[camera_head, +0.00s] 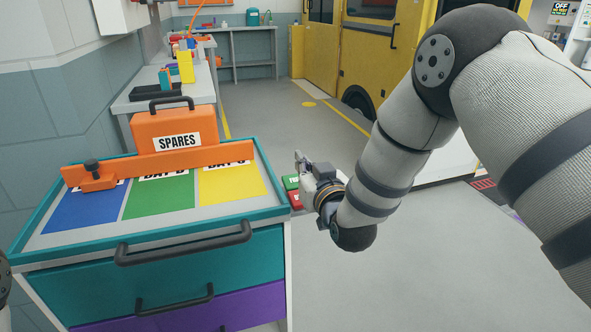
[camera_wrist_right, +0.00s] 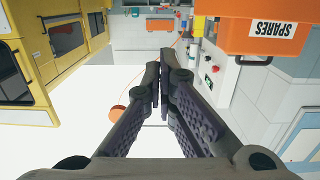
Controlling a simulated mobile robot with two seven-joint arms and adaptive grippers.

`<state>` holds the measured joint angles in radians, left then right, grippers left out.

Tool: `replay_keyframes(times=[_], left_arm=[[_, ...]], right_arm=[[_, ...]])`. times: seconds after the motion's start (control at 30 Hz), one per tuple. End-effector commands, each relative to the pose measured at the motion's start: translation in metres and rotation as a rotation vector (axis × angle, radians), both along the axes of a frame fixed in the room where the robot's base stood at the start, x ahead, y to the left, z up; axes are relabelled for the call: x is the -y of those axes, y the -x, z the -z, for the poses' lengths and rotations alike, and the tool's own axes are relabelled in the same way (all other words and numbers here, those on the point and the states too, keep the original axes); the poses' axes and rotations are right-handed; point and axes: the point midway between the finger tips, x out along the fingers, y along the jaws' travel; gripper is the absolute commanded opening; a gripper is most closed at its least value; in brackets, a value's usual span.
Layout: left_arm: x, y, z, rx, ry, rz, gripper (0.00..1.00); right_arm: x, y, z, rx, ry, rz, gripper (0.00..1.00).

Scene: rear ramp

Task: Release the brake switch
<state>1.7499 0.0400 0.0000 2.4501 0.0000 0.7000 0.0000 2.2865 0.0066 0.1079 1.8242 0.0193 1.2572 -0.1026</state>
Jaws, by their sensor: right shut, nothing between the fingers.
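A green plate (camera_head: 291,183) and a red plate (camera_head: 296,201) with white lettering show at the right side of the tool cart (camera_head: 200,265). They are partly hidden behind my right gripper, and I cannot tell whether they mark the brake switch. A black knob (camera_head: 92,166) stands on an orange block at the left of the cart top; its role is unclear too. My right gripper (camera_head: 299,161) is beside the cart's right edge, fingers pointing away. In the right wrist view its fingers (camera_wrist_right: 159,77) are together and empty. My left gripper is out of view.
An orange SPARES case (camera_head: 173,130) stands behind an orange rail on the cart, above blue, green and yellow panels. A bench (camera_head: 200,90) runs along the left wall. A yellow vehicle (camera_head: 345,50) stands behind. The floor right of the cart is mostly clear.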

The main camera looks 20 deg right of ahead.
Motion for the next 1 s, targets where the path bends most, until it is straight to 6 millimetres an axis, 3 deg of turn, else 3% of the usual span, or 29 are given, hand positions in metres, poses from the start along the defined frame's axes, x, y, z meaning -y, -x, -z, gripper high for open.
replay_keyframes(times=[0.03,0.2,0.3,0.43,0.87,1.0], left_arm=[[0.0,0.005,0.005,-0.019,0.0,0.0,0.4],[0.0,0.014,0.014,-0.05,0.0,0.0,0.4],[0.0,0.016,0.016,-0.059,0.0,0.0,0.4],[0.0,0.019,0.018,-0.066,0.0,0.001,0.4],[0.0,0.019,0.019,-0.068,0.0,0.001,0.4],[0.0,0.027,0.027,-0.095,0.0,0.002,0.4]], right_arm=[[0.0,-0.011,0.008,-0.006,0.0,0.0,0.0],[-0.002,-0.047,0.01,-0.007,-0.001,0.0,0.0],[-0.002,-0.047,0.029,-0.011,-0.001,0.0,0.0],[-0.002,-0.05,0.04,-0.006,0.0,0.0,0.0],[-0.002,-0.051,0.043,-0.002,0.0,0.0,0.0],[-0.002,-0.067,0.05,-0.036,0.001,0.001,0.0]])
